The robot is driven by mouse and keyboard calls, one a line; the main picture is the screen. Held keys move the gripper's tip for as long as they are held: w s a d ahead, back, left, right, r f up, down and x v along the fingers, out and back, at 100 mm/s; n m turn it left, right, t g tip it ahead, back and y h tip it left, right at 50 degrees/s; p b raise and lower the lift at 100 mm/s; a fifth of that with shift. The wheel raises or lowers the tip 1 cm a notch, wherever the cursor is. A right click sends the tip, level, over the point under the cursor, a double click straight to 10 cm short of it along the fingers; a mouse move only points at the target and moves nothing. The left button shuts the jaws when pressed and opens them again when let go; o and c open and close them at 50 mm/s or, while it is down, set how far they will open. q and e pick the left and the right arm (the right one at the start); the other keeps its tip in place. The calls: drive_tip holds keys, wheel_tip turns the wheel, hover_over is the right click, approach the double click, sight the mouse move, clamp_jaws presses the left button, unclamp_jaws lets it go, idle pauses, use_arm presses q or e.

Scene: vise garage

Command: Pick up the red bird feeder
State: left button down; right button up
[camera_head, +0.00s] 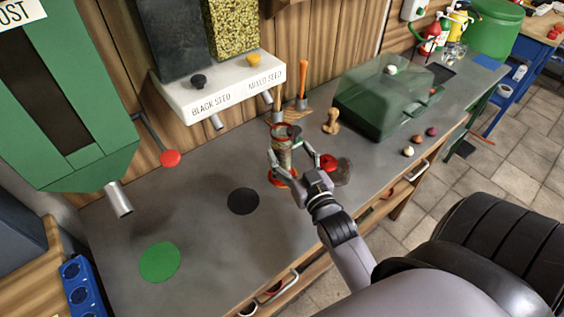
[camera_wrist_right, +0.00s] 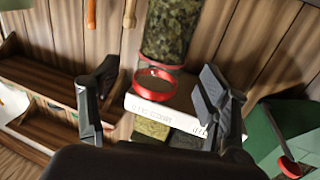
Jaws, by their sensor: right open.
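The red bird feeder (camera_head: 284,152) stands upright on the grey workbench in the head view, a see-through cylinder with a red top ring and red base. In the right wrist view, which looks upside down, its seed-filled body (camera_wrist_right: 168,35) and red ring show between the fingers. My right gripper (camera_head: 290,163) is open, with one finger on each side of the feeder. In the wrist view the right gripper (camera_wrist_right: 157,85) has clear gaps beside the ring. I cannot tell whether either finger touches the body. My left gripper is not in view.
A white seed dispenser (camera_head: 219,102) with spouts hangs behind the feeder. A red and dark round object (camera_head: 343,173) lies just right of the gripper. A translucent green box (camera_head: 378,105) stands further right. Black (camera_head: 243,201) and green (camera_head: 159,262) discs mark clear bench at left.

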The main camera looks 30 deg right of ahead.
sight(287, 149)
drive_tip(key=shift+w, duration=0.45)
drive_tip(key=w, duration=0.1)
drive_tip(key=w+p, duration=0.1)
drive_tip(key=w, duration=0.1)
drive_tip(key=shift+w+d+f+p, duration=0.15)
drive_tip(key=shift+w+d+p, duration=0.15)
drive_tip(key=shift+d, duration=0.05)
drive_tip(key=shift+w+f, duration=0.1)
drive_tip(key=shift+w, duration=0.25)
drive_tip(key=shift+s, duration=0.1)
drive_tip(key=shift+c, duration=0.8)
clamp_jaws()
